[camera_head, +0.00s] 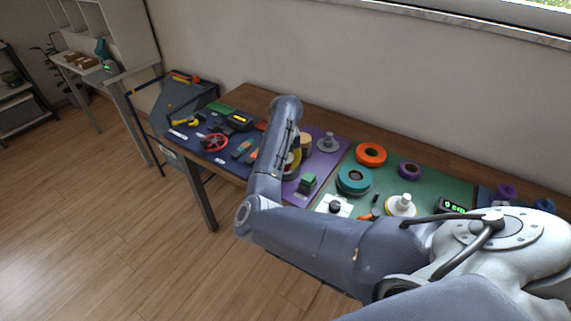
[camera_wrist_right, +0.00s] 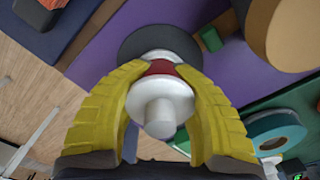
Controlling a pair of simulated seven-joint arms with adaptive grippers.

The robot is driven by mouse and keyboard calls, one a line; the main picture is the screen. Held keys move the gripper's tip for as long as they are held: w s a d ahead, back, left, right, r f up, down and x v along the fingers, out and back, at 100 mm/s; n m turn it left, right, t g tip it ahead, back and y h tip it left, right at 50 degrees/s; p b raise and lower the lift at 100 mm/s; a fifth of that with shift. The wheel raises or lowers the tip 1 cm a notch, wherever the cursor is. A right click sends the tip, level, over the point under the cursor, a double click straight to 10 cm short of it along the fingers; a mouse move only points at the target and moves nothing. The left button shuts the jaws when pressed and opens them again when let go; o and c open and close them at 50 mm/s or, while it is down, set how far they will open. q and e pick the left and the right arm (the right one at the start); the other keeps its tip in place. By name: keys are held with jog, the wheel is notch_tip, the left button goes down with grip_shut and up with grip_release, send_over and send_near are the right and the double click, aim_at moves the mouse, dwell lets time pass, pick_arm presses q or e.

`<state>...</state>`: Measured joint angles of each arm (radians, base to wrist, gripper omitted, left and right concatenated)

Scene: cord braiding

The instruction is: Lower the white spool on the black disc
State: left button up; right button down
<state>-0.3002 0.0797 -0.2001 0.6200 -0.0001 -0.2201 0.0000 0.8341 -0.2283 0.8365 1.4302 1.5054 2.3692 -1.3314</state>
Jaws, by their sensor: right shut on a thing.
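My right gripper (camera_wrist_right: 160,72) is shut on a white spool (camera_wrist_right: 159,112), with its yellow fingers on either side. Red shows on the spool between the fingertips. The black disc (camera_wrist_right: 140,38) lies behind the spool in the wrist view, over the purple mat, and the spool's far flange overlaps it. I cannot tell whether the spool touches the disc. In the head view my arm hides the spool and disc; only some yellow of the right gripper (camera_head: 291,164) shows beside the arm. My left gripper is in neither view.
On the purple mat (camera_head: 328,158) stand a grey spool (camera_head: 328,143), a tan roll (camera_head: 306,145) and a green block (camera_head: 308,182). Teal (camera_head: 354,181), orange (camera_head: 371,154) and purple (camera_head: 410,170) rolls lie on the green mat. Tools crowd the dark mat at left.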

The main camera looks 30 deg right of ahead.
jog(key=shift+f, duration=0.15)
jog(key=c, duration=1.2)
grip_release()
jog(key=shift+o, duration=0.2)
jog(key=shift+r, duration=4)
